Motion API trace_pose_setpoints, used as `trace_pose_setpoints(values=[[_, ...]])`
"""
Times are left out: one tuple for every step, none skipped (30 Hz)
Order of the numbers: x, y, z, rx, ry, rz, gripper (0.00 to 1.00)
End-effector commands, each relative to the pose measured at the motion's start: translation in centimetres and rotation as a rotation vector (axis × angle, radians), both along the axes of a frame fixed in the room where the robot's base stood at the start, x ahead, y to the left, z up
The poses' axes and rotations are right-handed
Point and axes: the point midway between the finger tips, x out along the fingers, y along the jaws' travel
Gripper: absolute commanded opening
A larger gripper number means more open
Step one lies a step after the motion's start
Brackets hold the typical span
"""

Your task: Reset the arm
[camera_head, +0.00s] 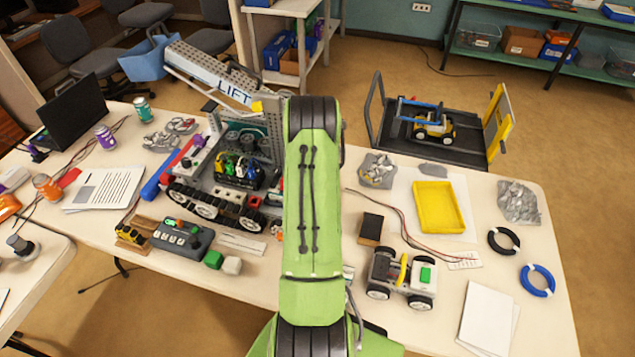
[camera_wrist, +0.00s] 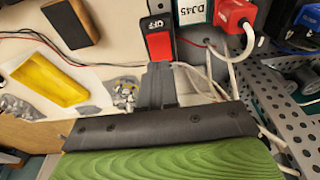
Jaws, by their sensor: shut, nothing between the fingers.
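My green arm (camera_head: 312,210) reaches forward over the middle of the table in the head view and hides its own end there. In the wrist view my gripper (camera_wrist: 158,70) is shut and empty, its dark fingers together. Its tips appear just below a red rocker switch (camera_wrist: 159,45) marked OFF in a black housing; I cannot tell whether they touch it. A red plug (camera_wrist: 232,14) with a pale cable is to the right of the switch, beside a white label (camera_wrist: 194,10).
A grey lift machine (camera_head: 235,130) with tracks stands left of my arm. A white wheeled robot (camera_head: 402,278), a yellow tray (camera_head: 438,207) and cable coils (camera_head: 537,280) lie to the right. A perforated metal plate (camera_wrist: 285,100) is close on the right in the wrist view.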

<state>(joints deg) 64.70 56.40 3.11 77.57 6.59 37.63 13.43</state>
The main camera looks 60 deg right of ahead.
Motion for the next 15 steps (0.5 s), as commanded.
trace_pose_setpoints(values=[[0.0, 0.0, 0.74, 0.0, 0.0, 0.0, 0.0], [0.0, 0.01, 0.99, 0.0, 0.0, 0.0, 0.0], [-0.01, 0.02, 1.23, 0.001, 0.001, 0.0, 0.0], [-0.02, 0.04, 1.33, 0.001, 0.001, 0.0, 0.0], [-0.02, 0.04, 1.36, 0.002, 0.001, 0.0, 0.0], [-0.03, 0.04, 1.32, 0.002, 0.001, 0.0, 0.0], [-0.03, 0.04, 1.27, 0.002, 0.001, 0.0, 0.0], [-0.03, 0.04, 1.24, 0.002, 0.001, 0.0, 0.0], [-0.03, 0.04, 1.22, 0.002, 0.001, 0.0, 0.0], [-0.03, 0.04, 1.2, 0.002, 0.001, 0.0, 0.0], [-0.02, 0.04, 1.2, 0.002, 0.001, 0.0, 0.0], [-0.03, 0.04, 1.19, 0.002, 0.001, 0.0, 0.0], [-0.02, 0.04, 1.19, 0.002, 0.0, 0.0, 0.0], [-0.02, 0.04, 1.18, 0.001, 0.0, 0.0, 0.0], [-0.02, 0.04, 1.18, 0.001, 0.0, 0.0, 0.0]])
